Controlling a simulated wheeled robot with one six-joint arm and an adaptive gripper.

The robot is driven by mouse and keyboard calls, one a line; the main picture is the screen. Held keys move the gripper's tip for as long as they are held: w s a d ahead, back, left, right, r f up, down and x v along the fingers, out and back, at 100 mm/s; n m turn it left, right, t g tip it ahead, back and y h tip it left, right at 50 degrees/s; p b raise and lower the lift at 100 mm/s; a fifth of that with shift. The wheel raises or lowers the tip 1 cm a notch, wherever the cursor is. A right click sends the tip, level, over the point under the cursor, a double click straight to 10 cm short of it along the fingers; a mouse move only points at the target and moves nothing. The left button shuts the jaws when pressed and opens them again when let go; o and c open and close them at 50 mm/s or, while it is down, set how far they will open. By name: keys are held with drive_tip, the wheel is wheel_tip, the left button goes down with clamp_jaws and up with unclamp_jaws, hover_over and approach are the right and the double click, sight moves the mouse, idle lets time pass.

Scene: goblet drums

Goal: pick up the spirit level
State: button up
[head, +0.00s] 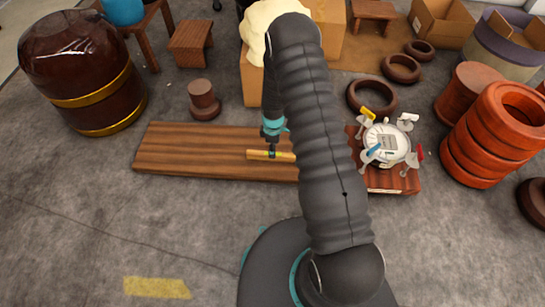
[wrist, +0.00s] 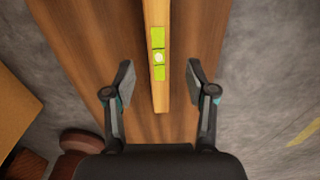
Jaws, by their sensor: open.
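The spirit level (head: 262,155) is a slim yellow-tan bar lying on a long brown wooden board (head: 205,150) in the head view. My arm hides its right part there. In the wrist view the spirit level (wrist: 158,55) shows a yellow-green vial window and runs up out of the top edge. My gripper (head: 272,150) is over the level in the head view. In the wrist view my gripper (wrist: 160,82) is open, with one finger on each side of the level's near end and a gap to both. Nothing is held.
A stool (head: 395,180) with a white round device stands right of the board. Red rings (head: 490,130) are stacked at the far right. A large brown drum (head: 80,70) stands at the left, a small brown spool (head: 203,98) behind the board. The front floor is mostly clear.

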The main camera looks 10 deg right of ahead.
drive_tip(key=shift+w+f, duration=0.1)
drive_tip(key=shift+f, duration=2.55)
clamp_jaws()
